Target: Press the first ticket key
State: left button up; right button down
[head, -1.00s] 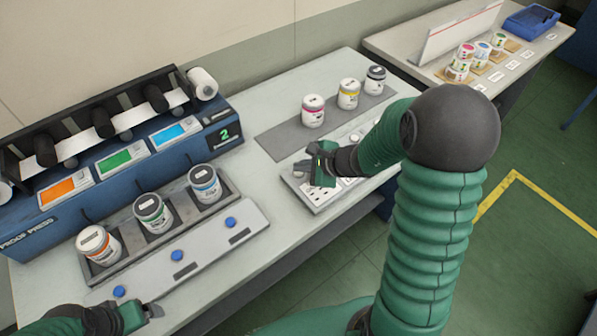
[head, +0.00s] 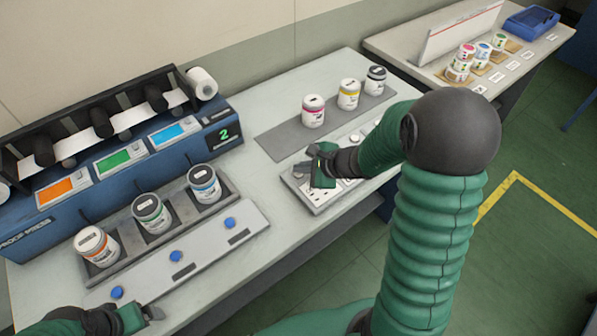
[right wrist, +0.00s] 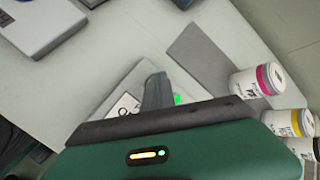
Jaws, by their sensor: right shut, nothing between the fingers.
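The ticket key panel (head: 322,202) is a light grey plate near the front edge of the table, with several pale round keys. My right gripper (head: 303,170) is shut and empty, over the left end of the panel. In the right wrist view the shut fingers (right wrist: 156,92) cover part of the panel (right wrist: 122,103), with a small green spot beside them. The key under the fingertips is hidden, and I cannot tell whether they touch it. My left gripper (head: 152,313) is at the lower left by the front plate; its jaw state is unclear.
A blue proof press (head: 110,165) stands at left, with a tray (head: 178,205) of several cans and a plate with blue knobs (head: 176,256) before it. Magenta (head: 313,111), yellow and black cans stand on a grey mat (head: 275,143) behind the panel. A side table (head: 400,45) stands behind.

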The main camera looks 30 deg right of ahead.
aim_at(302, 175)
pick_arm(q)
jog(key=shift+r+p, duration=0.5)
jog(key=shift+r, duration=0.05)
pick_arm(e)
jog(key=shift+r, duration=0.75)
pick_arm(q)
jog(key=p+v, duration=0.2)
jog(key=w+p+v, duration=0.1)
jog(key=p+v, duration=0.1)
jog(key=shift+r, duration=0.1)
pick_arm(e)
notch_tip(302, 175, up, 5)
jog(key=shift+r, duration=0.1)
pick_arm(q)
jog(key=p+v, duration=0.2)
jog(key=w+p+v, duration=0.1)
jog(key=p, duration=0.1)
jog(key=shift+s+r, duration=0.2)
jog(key=shift+r, duration=0.3)
pick_arm(e)
jog(key=s+a+n+g+h, duration=0.1)
jog(key=s+a+n+g, duration=0.2)
jog(key=n, duration=0.9)
jog(key=s+a+n+g+h, duration=0.1)
jog(key=s+a+n+g, duration=0.2)
jog(key=s+a+n, duration=0.5)
jog(key=s+n, duration=0.3)
jog(key=shift+s+a+r+n+h, duration=0.3)
jog(key=shift+s+a+r+n, duration=0.1)
